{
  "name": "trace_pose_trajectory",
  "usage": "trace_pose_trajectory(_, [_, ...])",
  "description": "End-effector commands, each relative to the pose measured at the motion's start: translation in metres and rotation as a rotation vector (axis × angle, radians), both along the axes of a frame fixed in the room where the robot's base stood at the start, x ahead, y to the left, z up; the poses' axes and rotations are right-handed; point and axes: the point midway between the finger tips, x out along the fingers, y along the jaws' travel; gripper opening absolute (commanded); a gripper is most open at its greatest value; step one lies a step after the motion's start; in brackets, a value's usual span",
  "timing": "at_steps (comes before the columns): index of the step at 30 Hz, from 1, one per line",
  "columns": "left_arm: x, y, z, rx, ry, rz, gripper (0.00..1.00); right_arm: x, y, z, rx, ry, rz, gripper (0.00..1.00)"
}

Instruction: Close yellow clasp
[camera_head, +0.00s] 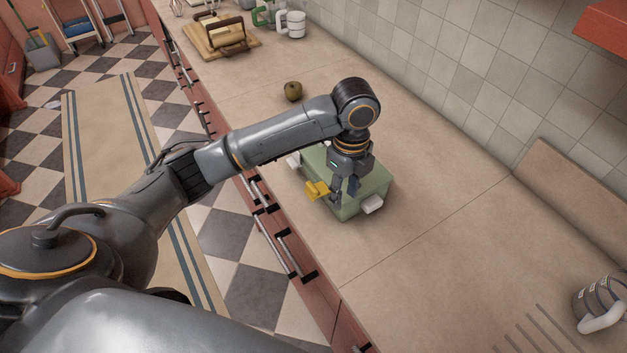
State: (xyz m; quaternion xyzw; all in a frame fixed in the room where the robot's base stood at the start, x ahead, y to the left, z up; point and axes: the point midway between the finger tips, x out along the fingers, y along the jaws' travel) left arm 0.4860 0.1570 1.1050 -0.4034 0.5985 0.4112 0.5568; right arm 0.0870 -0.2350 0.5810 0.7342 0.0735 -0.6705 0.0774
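A green box-shaped canister (374,186) stands on the beige counter. Its yellow clasp (317,190) sticks out from the side facing the counter's front edge and looks swung outward. A white clasp (373,204) juts out at the near right side, and another white clasp (292,161) shows at the far left. My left gripper (344,197) points down over the canister, just right of the yellow clasp. Its two fingers look apart with nothing seen between them. My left wrist hides part of the canister's top. My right gripper is not in view.
A brown round fruit (293,91) lies on the counter behind my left forearm. A wooden board (218,40) with a rack, and a white mug (291,24), stand farther back. A tiled wall (470,75) bounds the counter on the right. The counter right of the canister is clear.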

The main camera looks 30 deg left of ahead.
Motion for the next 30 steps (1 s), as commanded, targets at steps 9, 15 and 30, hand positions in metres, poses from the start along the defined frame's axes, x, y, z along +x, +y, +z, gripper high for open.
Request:
trace_pose_trajectory(9, [0.038, 0.064, 0.08, 0.086, 0.075, -0.16, 0.36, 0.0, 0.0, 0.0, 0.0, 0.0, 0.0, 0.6])
trace_pose_trajectory(15, [0.04, 0.075, 0.094, 0.09, 0.096, -0.187, 0.36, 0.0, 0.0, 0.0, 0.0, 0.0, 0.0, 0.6])
trace_pose_trajectory(30, [0.028, 0.081, 0.019, 0.09, 0.099, -0.186, 0.36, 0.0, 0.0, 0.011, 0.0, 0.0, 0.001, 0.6])
